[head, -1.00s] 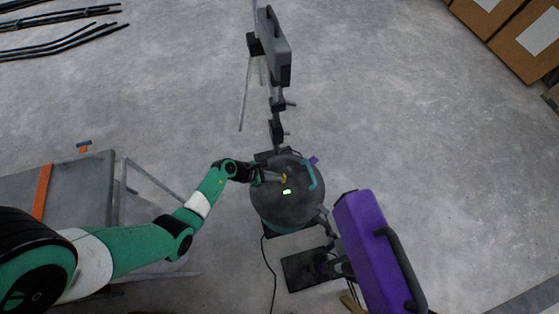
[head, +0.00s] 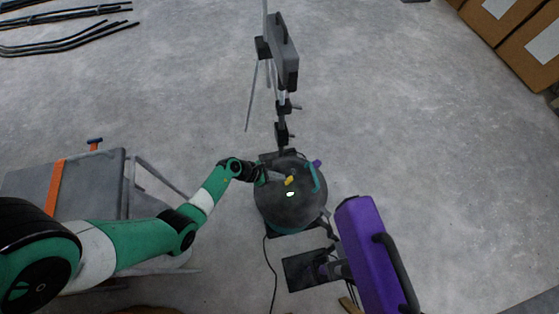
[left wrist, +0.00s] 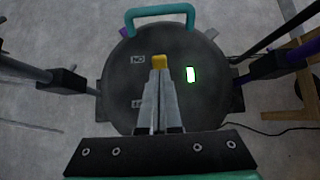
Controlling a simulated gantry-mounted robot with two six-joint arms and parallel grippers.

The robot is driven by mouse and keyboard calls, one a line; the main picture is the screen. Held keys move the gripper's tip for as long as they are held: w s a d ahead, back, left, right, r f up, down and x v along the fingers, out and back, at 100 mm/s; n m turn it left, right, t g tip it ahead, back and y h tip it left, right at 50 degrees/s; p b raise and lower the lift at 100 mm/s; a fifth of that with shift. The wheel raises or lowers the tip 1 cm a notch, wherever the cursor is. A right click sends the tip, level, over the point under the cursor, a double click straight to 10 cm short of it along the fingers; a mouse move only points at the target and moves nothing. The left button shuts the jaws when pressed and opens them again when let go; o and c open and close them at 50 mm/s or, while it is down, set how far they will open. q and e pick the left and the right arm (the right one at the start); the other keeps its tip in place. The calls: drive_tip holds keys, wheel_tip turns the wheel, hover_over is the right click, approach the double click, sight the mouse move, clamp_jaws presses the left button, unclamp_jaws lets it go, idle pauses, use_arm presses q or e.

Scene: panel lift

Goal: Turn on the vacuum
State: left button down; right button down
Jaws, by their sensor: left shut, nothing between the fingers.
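The vacuum (head: 300,210) is a dark round canister on the floor with a teal handle (head: 314,177). A yellow switch (head: 289,181) is on its top, and a small green light (head: 290,194) glows beside it. In the left wrist view the yellow switch (left wrist: 159,63) is just beyond my left fingertips, near the "ON" label (left wrist: 138,59); a second label (left wrist: 138,103) is partly hidden by the fingers. My left gripper (head: 279,178) is shut and empty, its tips at or very near the switch; I cannot tell if they touch. My right gripper is not in view.
A grey lamp-like panel on a stand (head: 283,55) rises behind the vacuum. A purple case (head: 370,250) with a black handle stands at the front right. A grey cart (head: 90,185) is at the left, boxes (head: 520,40) at the upper right. Open floor lies to the right.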

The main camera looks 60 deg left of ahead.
sight(286, 182)
use_arm(q)
wheel_tip(286, 182, up, 10)
drive_tip(key=w+p, duration=0.2)
drive_tip(key=p, duration=0.7)
drive_tip(key=shift+w+d+f, duration=0.2)
drive_tip(key=shift+w+d, duration=0.15)
drive_tip(key=shift+d, duration=0.1)
